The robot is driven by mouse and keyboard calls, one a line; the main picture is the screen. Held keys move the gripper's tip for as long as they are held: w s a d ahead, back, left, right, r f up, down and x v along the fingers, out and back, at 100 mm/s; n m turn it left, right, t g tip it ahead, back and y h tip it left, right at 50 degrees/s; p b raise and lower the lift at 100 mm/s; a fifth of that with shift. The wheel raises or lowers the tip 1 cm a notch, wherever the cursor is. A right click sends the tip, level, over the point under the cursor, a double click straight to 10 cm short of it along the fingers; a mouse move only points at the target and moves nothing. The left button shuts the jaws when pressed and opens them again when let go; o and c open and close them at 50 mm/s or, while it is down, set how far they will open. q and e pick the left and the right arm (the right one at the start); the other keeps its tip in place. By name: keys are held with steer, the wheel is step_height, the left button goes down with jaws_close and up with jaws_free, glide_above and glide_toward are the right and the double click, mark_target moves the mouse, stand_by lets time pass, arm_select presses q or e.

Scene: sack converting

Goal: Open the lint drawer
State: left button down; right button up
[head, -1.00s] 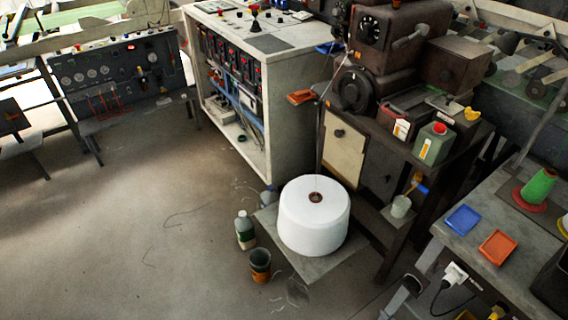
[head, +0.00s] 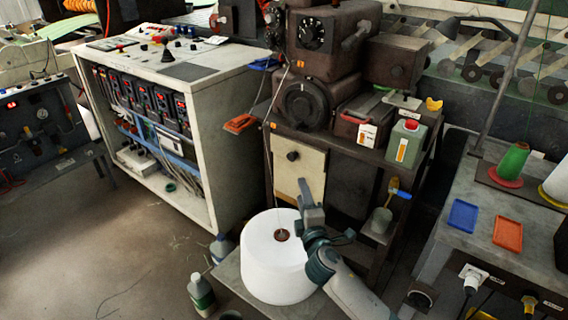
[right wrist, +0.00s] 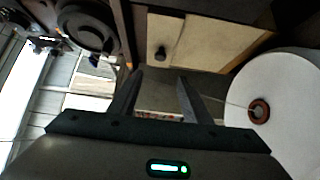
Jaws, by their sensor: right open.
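The cream panel (head: 302,166) with a dark round knob (head: 293,156) on the front of the brown machine looks like the lint drawer. It appears shut, flush with the machine. My right gripper (head: 304,187) is in front of its lower part, above the white thread cone, and hides a bit of the panel. In the right wrist view the panel (right wrist: 215,42) and its knob (right wrist: 161,54) lie beyond the open, empty fingers (right wrist: 159,80). The knob is not between the fingers. My left gripper is not in view.
The large white cone (head: 268,270) stands on a low grey platform before the machine, with its thread running up. A bottle (head: 201,294) stands left of it. A grey cabinet (head: 228,140) is at left, and a side table (head: 492,215) with trays at right.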

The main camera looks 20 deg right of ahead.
steer(key=shift+s, duration=0.1)
steer(key=b, duration=0.2)
glide_toward(292, 158)
steer(key=w, duration=0.5)
steer(key=w+d, duration=0.1)
steer(key=w, duration=0.1)
steer(key=shift+w+f, duration=0.2)
steer(key=shift+w, duration=0.2)
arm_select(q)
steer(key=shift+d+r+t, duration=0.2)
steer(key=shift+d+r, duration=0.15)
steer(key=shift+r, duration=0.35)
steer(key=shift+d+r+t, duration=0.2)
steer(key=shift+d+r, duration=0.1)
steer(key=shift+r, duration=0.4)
arm_select(e)
steer(key=shift+w, duration=0.6)
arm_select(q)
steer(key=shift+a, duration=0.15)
arm_select(e)
jaws_close()
